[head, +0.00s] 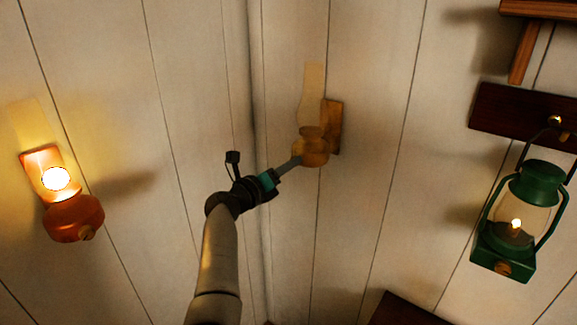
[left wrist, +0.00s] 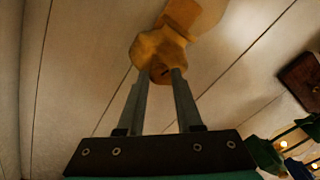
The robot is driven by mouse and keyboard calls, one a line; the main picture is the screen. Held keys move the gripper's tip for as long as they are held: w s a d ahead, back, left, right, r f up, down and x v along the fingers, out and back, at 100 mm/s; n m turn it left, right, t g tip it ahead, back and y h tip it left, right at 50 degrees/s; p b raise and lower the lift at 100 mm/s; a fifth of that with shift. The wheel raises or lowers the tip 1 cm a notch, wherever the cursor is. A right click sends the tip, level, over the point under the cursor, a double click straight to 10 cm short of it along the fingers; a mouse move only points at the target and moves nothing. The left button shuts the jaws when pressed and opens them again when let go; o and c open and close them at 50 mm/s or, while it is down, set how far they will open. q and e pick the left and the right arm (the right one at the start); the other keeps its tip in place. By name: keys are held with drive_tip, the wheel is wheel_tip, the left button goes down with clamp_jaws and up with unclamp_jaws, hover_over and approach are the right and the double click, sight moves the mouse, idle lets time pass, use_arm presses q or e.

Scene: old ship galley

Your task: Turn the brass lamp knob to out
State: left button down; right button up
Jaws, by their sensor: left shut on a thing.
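The brass lamp (head: 313,148) hangs on a wooden wall plate just right of the wall corner in the head view. Its glass shows no flame. In the left wrist view its yellowish body (left wrist: 160,48) fills the top middle, with the round brass knob (left wrist: 160,74) facing me and a small dark mark on it. My left gripper (head: 298,160) reaches up to the lamp from below left. In the left wrist view its two fingers (left wrist: 160,78) are shut on the knob, one on each side. My right gripper is not in view.
A lit copper-coloured lamp (head: 73,217) hangs on the left wall. A lit green lantern (head: 513,230) hangs from a dark wooden board (head: 500,112) at the right. Brown wood (head: 400,309) shows at the bottom edge. The wall around the brass lamp is bare.

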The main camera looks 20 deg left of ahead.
use_arm(q)
drive_tip(key=shift+n, duration=1.5)
drive_tip(key=c, duration=0.6)
unclamp_jaws()
drive_tip(key=v, duration=1.5)
drive_tip(key=shift+s+b, duration=0.1)
drive_tip(key=shift+b, duration=0.2)
